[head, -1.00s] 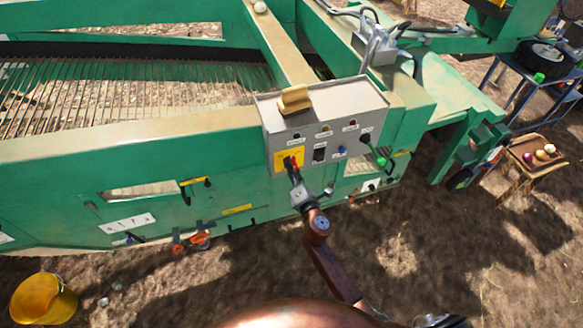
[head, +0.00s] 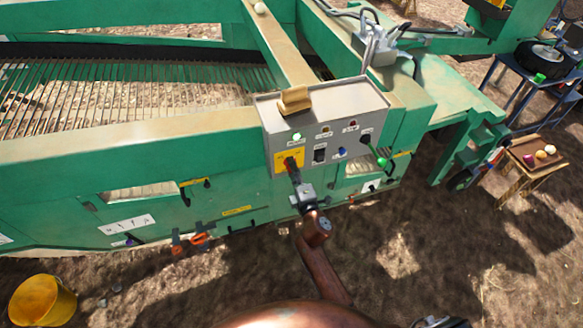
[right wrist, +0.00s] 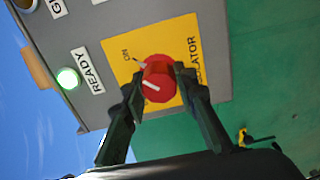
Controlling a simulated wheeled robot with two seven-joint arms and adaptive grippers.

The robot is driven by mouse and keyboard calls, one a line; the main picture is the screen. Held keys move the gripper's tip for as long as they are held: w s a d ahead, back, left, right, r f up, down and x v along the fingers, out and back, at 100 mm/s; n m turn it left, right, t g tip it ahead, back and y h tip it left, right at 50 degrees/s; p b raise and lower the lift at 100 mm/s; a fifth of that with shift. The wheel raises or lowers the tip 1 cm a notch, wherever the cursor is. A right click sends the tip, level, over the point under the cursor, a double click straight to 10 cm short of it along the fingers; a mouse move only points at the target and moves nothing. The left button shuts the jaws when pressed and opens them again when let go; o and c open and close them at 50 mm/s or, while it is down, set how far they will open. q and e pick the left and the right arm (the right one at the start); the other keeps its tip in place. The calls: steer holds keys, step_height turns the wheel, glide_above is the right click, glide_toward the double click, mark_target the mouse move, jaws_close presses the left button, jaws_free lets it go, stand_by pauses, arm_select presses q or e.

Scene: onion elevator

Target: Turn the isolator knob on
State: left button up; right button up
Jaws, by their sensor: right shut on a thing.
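The red isolator knob (right wrist: 158,84) sits on a yellow plate (right wrist: 179,43) marked ON and ISOLATOR in the right wrist view. A short white line crosses the knob's face; a white tick lies beside the ON label. My right gripper (right wrist: 157,75) is shut on the knob, one finger on each side. In the head view the right gripper (head: 292,166) reaches the yellow plate (head: 283,156) on the grey control box (head: 330,100) and mostly covers the knob. The READY lamp (right wrist: 68,78) glows green; it also shows lit in the head view (head: 297,136). My left gripper is not in view.
A black switch (head: 319,155), a blue button (head: 341,152) and a green-tipped lever (head: 380,162) sit right of the plate. A wooden block (head: 295,100) lies on the box. The ground before the machine is mostly open.

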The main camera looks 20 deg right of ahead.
stand_by(0.3)
steer(key=o, duration=1.2)
steer(key=shift+c, duration=0.2)
steer(key=s, duration=1.2)
steer(key=shift+d, duration=0.25)
steer(key=shift+f, duration=0.1)
